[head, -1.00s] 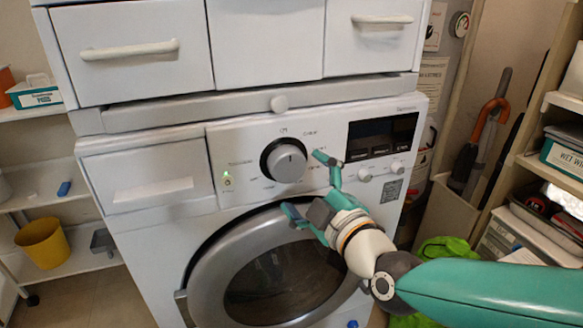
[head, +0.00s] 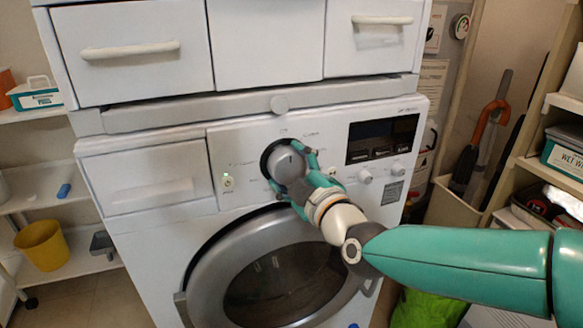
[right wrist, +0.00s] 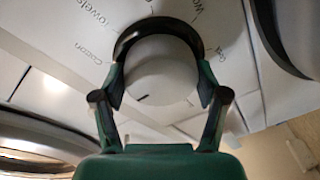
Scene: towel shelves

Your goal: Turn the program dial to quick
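The program dial (head: 278,167) is a round grey knob in a black ring on the white washing machine's front panel. It also shows in the right wrist view (right wrist: 160,75), with a short dark mark on its face and printed labels around it, among them "Towels" and what looks like "Cotton". My right gripper (head: 294,173) is at the dial with its green fingers on opposite sides. In the right wrist view the fingers stand close along both sides of the knob; whether they press on it is not clear. My left gripper is in no view.
The round washer door (head: 205,260) is shut below the panel. A dark display (head: 382,139) and small round buttons (head: 365,177) lie right of the dial. White drawers (head: 140,45) stand above. Shelves (head: 545,165) are at the right.

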